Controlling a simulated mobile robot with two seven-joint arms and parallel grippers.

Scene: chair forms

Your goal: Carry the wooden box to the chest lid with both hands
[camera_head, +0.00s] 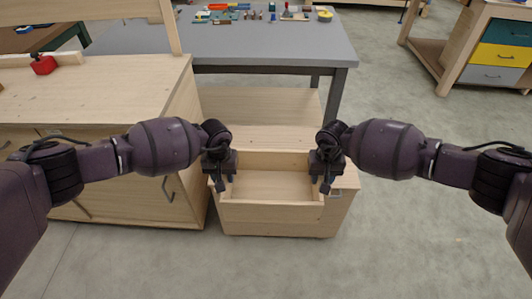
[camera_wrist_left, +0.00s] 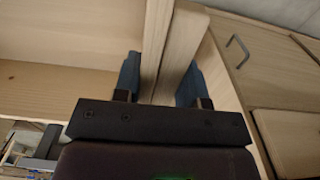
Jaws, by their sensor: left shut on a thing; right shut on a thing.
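The open-topped wooden box (camera_head: 272,217) is in the middle of the head view and looks level and empty. My left gripper (camera_head: 222,182) is shut on its left wall, and my right gripper (camera_head: 326,180) is shut on its right wall. In the left wrist view, the fingers of my left gripper (camera_wrist_left: 160,78) stand on both sides of the box's wall (camera_wrist_left: 176,45). The pale wooden chest shows behind and to the right of the box, with its flat lid (camera_head: 262,138) beyond the box's back wall. I cannot tell whether the box touches the chest.
A wooden cabinet (camera_head: 100,95) stands close on the left, with a red object (camera_head: 43,65) on top. A grey workbench (camera_head: 270,45) with small tools is behind. A drawer cart (camera_head: 500,55) is at the far right. The floor (camera_head: 420,230) at right is clear.

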